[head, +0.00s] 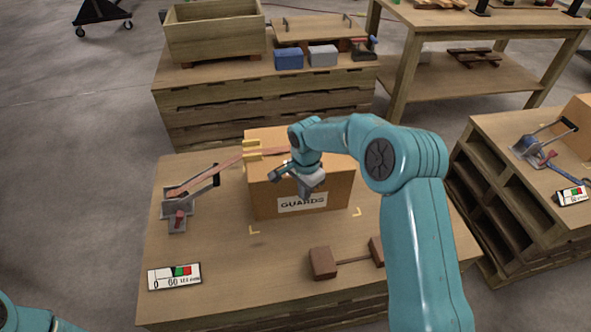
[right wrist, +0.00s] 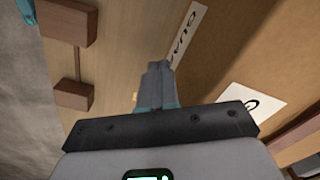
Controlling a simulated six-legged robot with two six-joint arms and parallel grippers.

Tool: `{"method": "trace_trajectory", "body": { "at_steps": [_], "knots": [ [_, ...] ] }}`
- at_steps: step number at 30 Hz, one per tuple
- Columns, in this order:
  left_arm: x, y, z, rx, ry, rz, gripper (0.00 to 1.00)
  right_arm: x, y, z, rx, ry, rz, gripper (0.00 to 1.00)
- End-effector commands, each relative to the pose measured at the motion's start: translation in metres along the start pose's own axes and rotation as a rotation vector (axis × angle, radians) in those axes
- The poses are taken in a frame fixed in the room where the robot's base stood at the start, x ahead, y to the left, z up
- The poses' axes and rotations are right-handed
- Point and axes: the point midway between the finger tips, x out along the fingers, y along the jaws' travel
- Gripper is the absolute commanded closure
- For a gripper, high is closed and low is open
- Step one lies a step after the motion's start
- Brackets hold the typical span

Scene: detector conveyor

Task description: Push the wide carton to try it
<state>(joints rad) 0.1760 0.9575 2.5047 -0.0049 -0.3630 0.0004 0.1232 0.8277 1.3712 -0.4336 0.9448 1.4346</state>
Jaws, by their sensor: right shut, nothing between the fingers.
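The wide carton (head: 335,192), brown with a white label reading GUARDS, stands upright on the wooden table (head: 215,265). Its face also fills the right of the right wrist view (right wrist: 225,75), with part of the label showing. My right gripper (head: 300,192) is shut and empty, pointing down in front of the carton's upper face. It covers part of that face, and I cannot tell whether it touches. Its closed fingers show in the right wrist view (right wrist: 155,85). My left gripper is out of view.
A metal device (head: 177,208) with a reddish arm stands left of the carton; the arm reaches its top edge. A display (head: 174,277) lies front left. Brown blocks (head: 322,263) joined by a bar lie front right. Yellow corner marks (head: 254,231) show before the carton.

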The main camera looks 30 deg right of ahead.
Motion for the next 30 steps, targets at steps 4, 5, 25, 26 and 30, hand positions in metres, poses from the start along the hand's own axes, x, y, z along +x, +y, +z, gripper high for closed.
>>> {"method": "trace_trajectory", "body": {
  "at_steps": [4,5,25,26,30],
  "knots": [
    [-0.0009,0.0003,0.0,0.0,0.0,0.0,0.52,-0.0002,-0.0021,-0.0014,0.001,0.0,0.0,1.0],
    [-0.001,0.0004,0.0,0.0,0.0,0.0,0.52,-0.0001,-0.0025,-0.0017,0.001,0.0,0.0,1.0],
    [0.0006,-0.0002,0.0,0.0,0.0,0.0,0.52,0.0,-0.0058,-0.0039,0.001,0.002,-0.004,1.0],
    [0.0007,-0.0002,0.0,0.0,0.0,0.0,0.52,-0.0001,-0.0059,-0.004,0.001,0.002,-0.004,1.0],
    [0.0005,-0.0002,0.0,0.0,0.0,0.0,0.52,-0.0006,-0.0064,-0.0043,0.001,0.003,-0.006,1.0]
  ]
}}
